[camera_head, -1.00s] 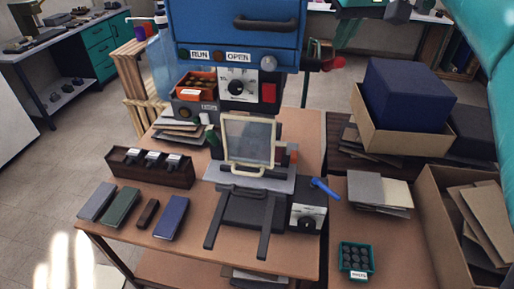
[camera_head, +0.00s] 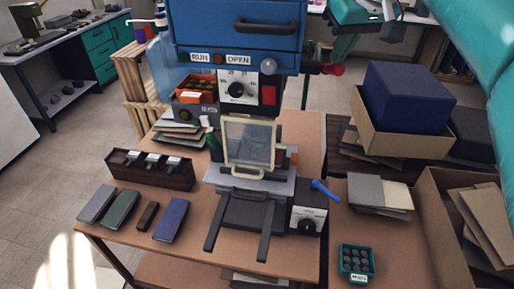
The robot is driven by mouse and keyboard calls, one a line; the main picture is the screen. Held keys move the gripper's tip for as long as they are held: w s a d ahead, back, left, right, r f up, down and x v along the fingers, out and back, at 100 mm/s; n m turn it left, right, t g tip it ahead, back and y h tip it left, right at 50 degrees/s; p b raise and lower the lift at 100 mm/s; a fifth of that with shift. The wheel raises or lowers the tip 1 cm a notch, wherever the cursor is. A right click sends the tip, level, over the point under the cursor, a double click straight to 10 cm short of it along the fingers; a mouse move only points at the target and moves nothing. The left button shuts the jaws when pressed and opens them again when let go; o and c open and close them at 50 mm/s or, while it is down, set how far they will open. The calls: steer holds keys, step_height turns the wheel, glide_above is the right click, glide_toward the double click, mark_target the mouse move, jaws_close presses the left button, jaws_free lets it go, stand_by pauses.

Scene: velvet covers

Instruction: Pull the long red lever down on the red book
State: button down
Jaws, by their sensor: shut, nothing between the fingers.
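A blue press (camera_head: 237,35) stands at the back of the brown bench. A lever with a red knob (camera_head: 336,69) sticks out at its right side; its dark shaft is short in this view and partly lost against the background. No book that is clearly red shows. A pale-framed plate (camera_head: 232,169) stands upright below the press head, over a dark bed (camera_head: 250,210). My gripper (camera_head: 391,9) is at the top edge, above and right of the red knob and apart from it. It is shut and empty, partly cut off by the frame.
Grey, green, brown and blue books (camera_head: 171,219) lie front left by a dark rack (camera_head: 122,172). A small box with a blue lever (camera_head: 308,214) stands right of the bed. A teal tray (camera_head: 357,276) and cardboard boxes (camera_head: 450,215) fill the right. Air around the knob looks clear.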

mark_target(338, 73)
steer(key=shift+f, duration=0.1)
steer(key=shift+s+a+f, duration=0.1)
steer(key=shift+s+f, duration=0.2)
steer(key=shift+f, duration=0.5)
steer(key=shift+s+a+f, duration=0.1)
steer(key=shift+s+f, duration=0.15)
steer(key=shift+f, duration=0.5)
steer(key=shift+s+f, duration=0.1)
steer(key=shift+f, duration=0.35)
step_height(338, 73, down, 3)
steer(key=shift+s+r, duration=0.15)
steer(key=shift+r, duration=0.05)
steer(key=shift+f, duration=1.75)
